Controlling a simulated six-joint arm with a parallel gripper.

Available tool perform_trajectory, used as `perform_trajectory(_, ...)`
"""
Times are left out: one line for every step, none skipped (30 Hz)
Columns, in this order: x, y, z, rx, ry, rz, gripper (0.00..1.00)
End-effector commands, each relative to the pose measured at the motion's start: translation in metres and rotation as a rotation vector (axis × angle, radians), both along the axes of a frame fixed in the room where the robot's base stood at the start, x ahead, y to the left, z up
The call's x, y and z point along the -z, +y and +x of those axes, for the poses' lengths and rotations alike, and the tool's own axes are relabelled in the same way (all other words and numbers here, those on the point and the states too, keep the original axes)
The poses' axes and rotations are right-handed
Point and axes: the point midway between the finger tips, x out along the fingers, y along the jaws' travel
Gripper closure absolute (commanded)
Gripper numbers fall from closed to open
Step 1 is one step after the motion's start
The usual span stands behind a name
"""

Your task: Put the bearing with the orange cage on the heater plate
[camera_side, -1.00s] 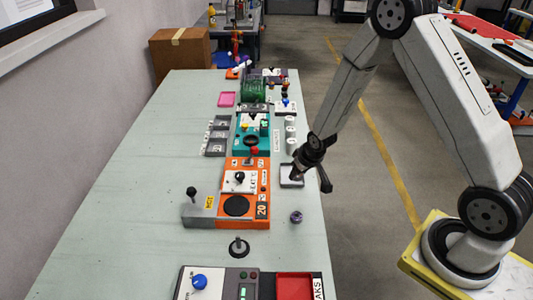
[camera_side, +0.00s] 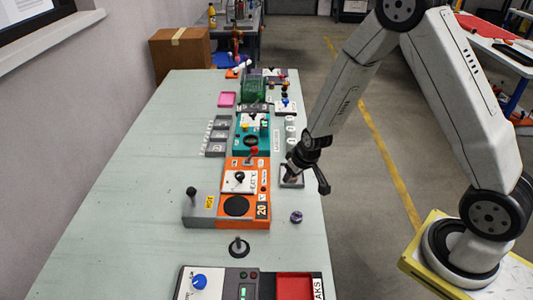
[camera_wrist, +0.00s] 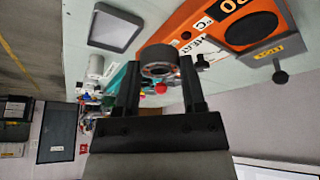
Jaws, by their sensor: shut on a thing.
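My gripper (camera_wrist: 160,76) is shut on a grey ring-shaped bearing (camera_wrist: 158,51) in the wrist view. Some reddish colour shows inside the ring, but its cage colour is not clear. In the side view my gripper (camera_side: 291,172) is over the small grey tray, right of the orange heater unit, and the bearing is too small to make out. The heater plate is a black disc (camera_side: 236,206) on the orange unit, left of and nearer than my gripper. The plate also shows bare in the wrist view (camera_wrist: 251,28).
The grey tray (camera_wrist: 118,27) looks empty in the wrist view. A small dark purplish ring-shaped part (camera_side: 296,217) lies on the table right of the heater unit. A black-knobbed lever (camera_side: 191,191) stands at the unit's left. A black stand (camera_side: 239,247) is in front.

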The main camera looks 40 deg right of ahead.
Motion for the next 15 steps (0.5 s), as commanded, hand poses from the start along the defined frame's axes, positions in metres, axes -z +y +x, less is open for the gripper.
perform_trajectory(-0.004,0.007,-0.001,-0.015,-0.001,-0.001,1.00)
perform_trajectory(-0.006,0.010,-0.002,-0.024,0.001,-0.002,1.00)
perform_trajectory(-0.009,0.015,-0.004,-0.036,0.002,-0.003,1.00)
perform_trajectory(-0.011,0.018,-0.005,-0.044,0.002,-0.004,1.00)
perform_trajectory(-0.012,0.022,-0.006,-0.052,0.002,-0.004,1.00)
perform_trajectory(-0.015,0.027,-0.008,-0.065,0.004,-0.005,1.00)
perform_trajectory(-0.017,0.030,-0.009,-0.073,0.004,-0.005,1.00)
perform_trajectory(-0.018,0.033,-0.010,-0.082,0.004,-0.005,1.00)
perform_trajectory(-0.021,0.038,-0.012,-0.094,0.005,-0.005,1.00)
perform_trajectory(-0.023,0.041,-0.013,-0.103,0.006,-0.005,1.00)
perform_trajectory(-0.024,0.045,-0.015,-0.112,0.006,-0.004,1.00)
perform_trajectory(-0.027,0.049,-0.017,-0.124,0.007,-0.004,1.00)
perform_trajectory(-0.028,0.053,-0.019,-0.133,0.008,-0.003,1.00)
perform_trajectory(-0.030,0.056,-0.020,-0.143,0.007,-0.003,1.00)
perform_trajectory(-0.033,0.061,-0.022,-0.156,0.008,-0.001,1.00)
